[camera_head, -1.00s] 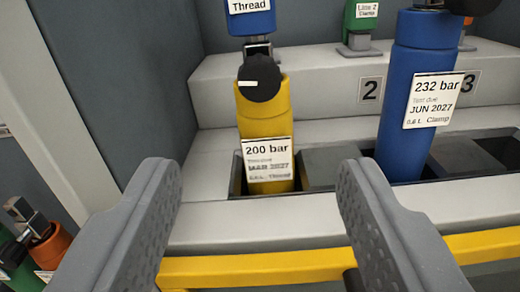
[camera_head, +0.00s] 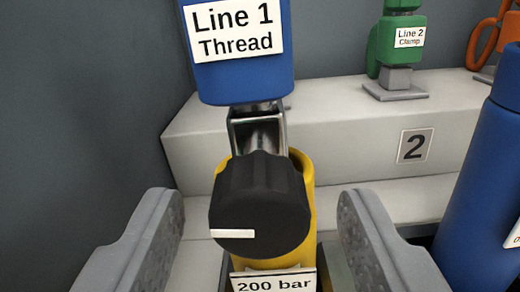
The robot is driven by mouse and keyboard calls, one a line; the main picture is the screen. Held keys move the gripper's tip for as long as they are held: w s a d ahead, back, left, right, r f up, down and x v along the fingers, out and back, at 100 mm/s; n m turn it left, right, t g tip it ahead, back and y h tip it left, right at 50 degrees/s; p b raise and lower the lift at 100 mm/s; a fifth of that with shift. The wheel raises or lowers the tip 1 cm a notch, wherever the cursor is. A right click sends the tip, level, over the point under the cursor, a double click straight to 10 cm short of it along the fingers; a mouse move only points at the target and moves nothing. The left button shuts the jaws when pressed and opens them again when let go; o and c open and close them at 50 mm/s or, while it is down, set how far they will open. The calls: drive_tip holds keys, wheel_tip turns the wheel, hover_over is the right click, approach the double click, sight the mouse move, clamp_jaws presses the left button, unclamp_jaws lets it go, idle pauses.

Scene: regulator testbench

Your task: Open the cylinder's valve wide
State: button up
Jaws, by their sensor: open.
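The yellow cylinder (camera_head: 300,195) stands upright ahead of me, with a "200 bar" label (camera_head: 273,283) low on it. Its valve has a black round knob (camera_head: 260,190) with a white mark pointing left. A metal fitting (camera_head: 258,133) sits behind and above the knob, below the blue "Line 1 Thread" regulator (camera_head: 240,75). My gripper (camera_head: 260,205) is open, with one finger to the left of the knob and one to the right. Neither finger appears to touch it. Most of the cylinder's lower body is hidden.
A blue cylinder (camera_head: 485,180) stands at the right edge. A green "Line 2 Clamp" regulator (camera_head: 400,40) stands on the grey step (camera_head: 340,125), with an orange part (camera_head: 482,42) at the far right. A dark wall is on the left.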

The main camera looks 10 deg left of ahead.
sight(250, 128)
drive_tip(key=shift+w+r, duration=0.1)
drive_tip(key=shift+w, duration=1)
